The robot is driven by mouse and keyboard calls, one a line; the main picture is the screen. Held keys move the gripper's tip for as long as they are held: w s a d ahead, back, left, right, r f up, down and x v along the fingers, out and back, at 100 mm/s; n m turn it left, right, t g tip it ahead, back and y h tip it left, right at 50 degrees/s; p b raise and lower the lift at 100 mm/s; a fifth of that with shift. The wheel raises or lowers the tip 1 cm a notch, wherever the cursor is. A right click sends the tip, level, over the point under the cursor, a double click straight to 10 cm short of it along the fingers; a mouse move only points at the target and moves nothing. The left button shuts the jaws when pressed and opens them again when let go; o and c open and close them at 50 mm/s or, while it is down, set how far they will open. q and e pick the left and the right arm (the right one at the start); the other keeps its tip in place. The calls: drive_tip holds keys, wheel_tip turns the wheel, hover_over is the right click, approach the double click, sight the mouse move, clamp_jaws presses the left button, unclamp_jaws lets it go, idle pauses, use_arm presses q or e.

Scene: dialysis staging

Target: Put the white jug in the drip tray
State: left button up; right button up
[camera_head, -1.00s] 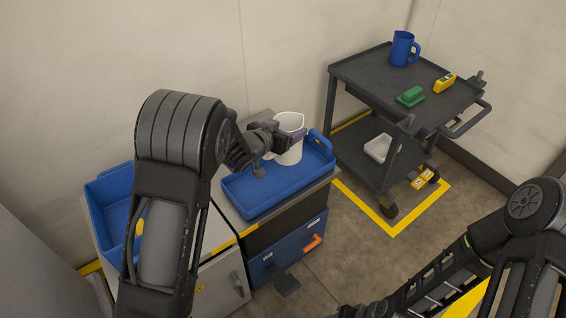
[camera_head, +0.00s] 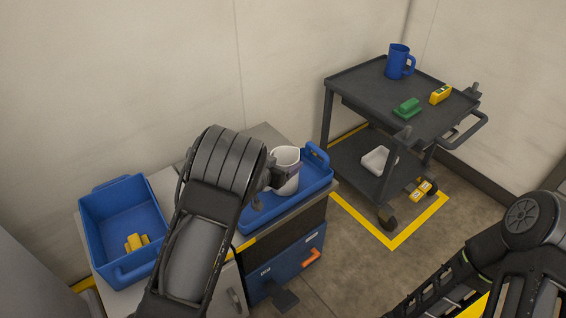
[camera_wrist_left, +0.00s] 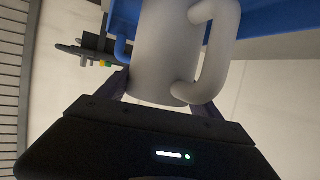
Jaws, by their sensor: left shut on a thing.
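The white jug (camera_head: 286,163) stands upright within the outline of the shallow blue drip tray (camera_head: 300,197) on the counter. I cannot tell whether its base touches the tray floor. My left gripper (camera_head: 272,178) is shut on the jug from the left, its forearm hiding the tray's left part. In the left wrist view the jug (camera_wrist_left: 162,50) fills the space between the fingers (camera_wrist_left: 165,92), with its handle toward the right. A blue edge shows behind it. My right arm is at the lower right of the head view; its gripper is out of view.
A deep blue bin (camera_head: 108,208) holding a yellow object (camera_head: 137,242) stands left of my forearm. A dark trolley (camera_head: 350,80) at the right carries a blue jug (camera_head: 397,63), a green item (camera_head: 407,107) and a yellow device (camera_head: 440,94). The wall is close behind.

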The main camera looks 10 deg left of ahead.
use_arm(q)
drive_tip(key=o, duration=2)
drive_tip(key=shift+c, duration=0.2)
drive_tip(key=shift+s, duration=0.1)
drive_tip(key=p+v, duration=0.1)
drive_tip(key=v, duration=1.1)
